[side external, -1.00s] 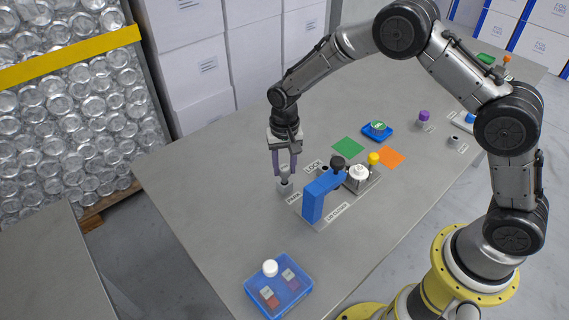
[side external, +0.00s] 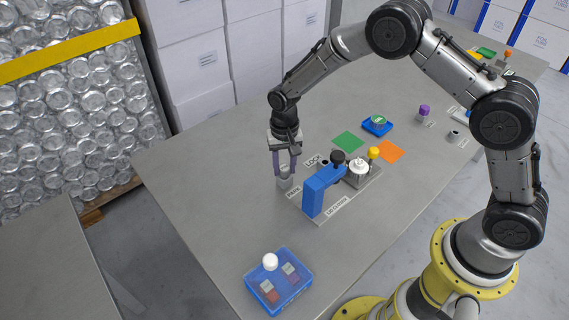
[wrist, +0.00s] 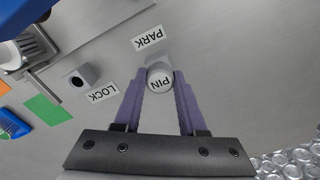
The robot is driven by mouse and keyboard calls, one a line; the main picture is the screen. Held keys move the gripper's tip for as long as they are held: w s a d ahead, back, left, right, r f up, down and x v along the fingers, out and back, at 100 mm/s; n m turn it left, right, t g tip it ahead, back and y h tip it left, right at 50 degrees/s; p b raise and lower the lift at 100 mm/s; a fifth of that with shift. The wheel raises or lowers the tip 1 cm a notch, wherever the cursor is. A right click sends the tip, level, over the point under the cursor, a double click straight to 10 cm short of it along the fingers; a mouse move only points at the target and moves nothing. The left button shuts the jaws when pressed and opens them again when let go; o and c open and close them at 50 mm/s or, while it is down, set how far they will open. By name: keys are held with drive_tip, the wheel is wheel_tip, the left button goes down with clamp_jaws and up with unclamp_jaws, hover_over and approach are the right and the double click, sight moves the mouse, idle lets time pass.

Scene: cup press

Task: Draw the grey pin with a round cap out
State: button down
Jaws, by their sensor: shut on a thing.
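The grey pin (wrist: 159,80) has a round cap marked PIN. It stands at the small grey block beside the PARK label (wrist: 149,37). In the wrist view my gripper (wrist: 159,77) has its two purple fingers on either side of the cap, shut on it. In the side external view my gripper (side external: 285,172) points straight down over the park block (side external: 284,183). The pin's shaft is hidden. The lock block (wrist: 82,77) with its dark hole stands to the left in the wrist view, beside the LOCK label (wrist: 103,93).
A blue tray (side external: 302,276) sits in front. The table's left side is clear.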

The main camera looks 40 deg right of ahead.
sight(284, 167)
drive_tip(key=shift+f, duration=0.3)
drive_tip(key=shift+c, duration=2)
unclamp_jaws()
wheel_tip(284, 167, up, 14)
drive_tip(key=shift+f, duration=0.1)
